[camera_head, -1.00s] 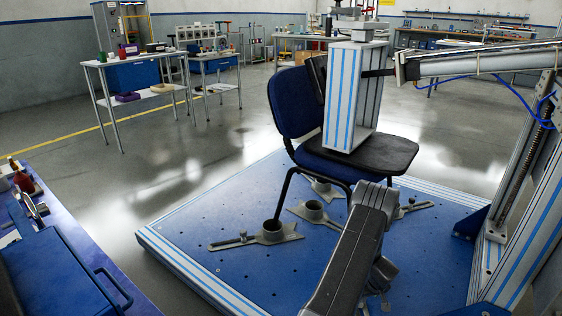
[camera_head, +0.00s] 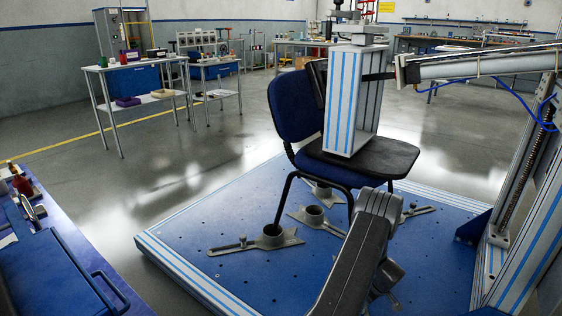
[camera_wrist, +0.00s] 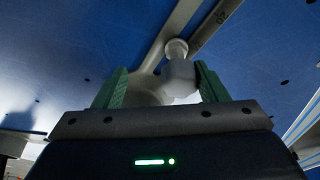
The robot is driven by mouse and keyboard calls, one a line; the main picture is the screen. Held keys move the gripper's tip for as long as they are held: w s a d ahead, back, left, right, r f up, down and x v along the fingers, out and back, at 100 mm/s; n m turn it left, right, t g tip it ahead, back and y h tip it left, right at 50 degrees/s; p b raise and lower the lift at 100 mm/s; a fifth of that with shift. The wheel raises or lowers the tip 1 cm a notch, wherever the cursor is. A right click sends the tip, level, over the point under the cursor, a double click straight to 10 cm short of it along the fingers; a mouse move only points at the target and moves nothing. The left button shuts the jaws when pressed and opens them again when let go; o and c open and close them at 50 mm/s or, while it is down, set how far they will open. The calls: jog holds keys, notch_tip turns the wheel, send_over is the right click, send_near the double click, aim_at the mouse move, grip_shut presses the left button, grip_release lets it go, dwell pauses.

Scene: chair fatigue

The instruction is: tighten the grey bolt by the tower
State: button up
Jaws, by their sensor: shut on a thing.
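In the wrist view, my gripper (camera_wrist: 160,86) has two green fingertips apart, with a pale grey bolt (camera_wrist: 180,76) between them. The bolt has a rounded head and a blocky part, next to a grey slotted bar (camera_wrist: 212,18) on the blue plate. The jaws hide its lower part. In the head view, my arm covers this spot, so the gripper and bolt are hidden. The tower (camera_head: 515,190) is an upright aluminium frame at the right edge of the plate.
The blue base plate (camera_head: 225,275) carries grey leg clamps (camera_head: 272,238), one with a small bolt. A blue office chair (camera_head: 296,105) stands on it, with an aluminium block (camera_head: 350,105) on its seat.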

jog(key=shift+w+d+r, duration=0.15)
jog(key=shift+w+d, duration=0.05)
jog(key=shift+d, duration=0.1)
